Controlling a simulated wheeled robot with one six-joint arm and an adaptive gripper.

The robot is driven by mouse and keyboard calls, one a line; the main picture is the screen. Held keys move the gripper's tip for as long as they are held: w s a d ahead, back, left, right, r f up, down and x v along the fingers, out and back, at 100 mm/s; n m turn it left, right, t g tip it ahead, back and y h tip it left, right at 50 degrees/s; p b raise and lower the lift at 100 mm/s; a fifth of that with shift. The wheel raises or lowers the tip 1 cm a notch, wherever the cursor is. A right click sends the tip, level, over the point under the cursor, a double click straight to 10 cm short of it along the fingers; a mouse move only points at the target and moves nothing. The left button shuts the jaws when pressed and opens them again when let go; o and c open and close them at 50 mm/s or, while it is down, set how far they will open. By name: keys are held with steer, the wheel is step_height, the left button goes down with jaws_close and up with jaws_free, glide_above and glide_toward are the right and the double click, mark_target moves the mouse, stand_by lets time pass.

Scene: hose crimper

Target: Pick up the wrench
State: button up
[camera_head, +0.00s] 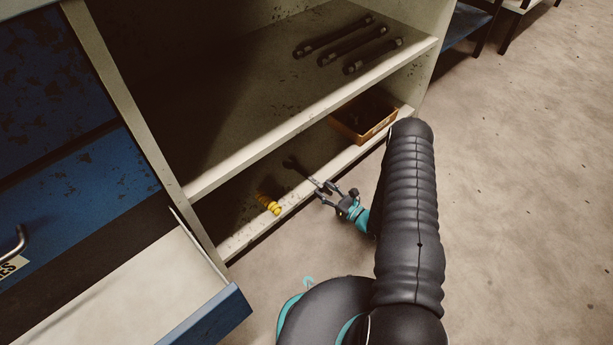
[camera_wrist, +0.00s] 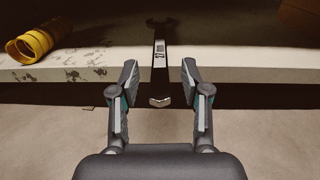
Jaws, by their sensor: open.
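The wrench (camera_head: 301,171) is dark grey metal and lies on the lowest shelf of the cabinet. In the wrist view the wrench (camera_wrist: 159,62) points toward me, its near end sticking out past the shelf's front edge and its open-jaw end back in the shadow. My gripper (camera_head: 327,193) is at the shelf's front edge, by the wrench's near end. In the wrist view my gripper (camera_wrist: 159,84) is open, with one finger on each side of the wrench's handle and a gap visible on both sides. The wrench's far end is dim.
A yellow coiled hose piece (camera_wrist: 30,46) lies left of the wrench on the same shelf (camera_head: 231,244). An orange bin (camera_head: 364,134) stands to the right. Several dark hoses (camera_head: 340,46) lie on the shelf above. An open blue drawer (camera_head: 212,315) juts out at the left.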

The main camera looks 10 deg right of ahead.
jaws_close()
steer(key=shift+r, duration=0.2)
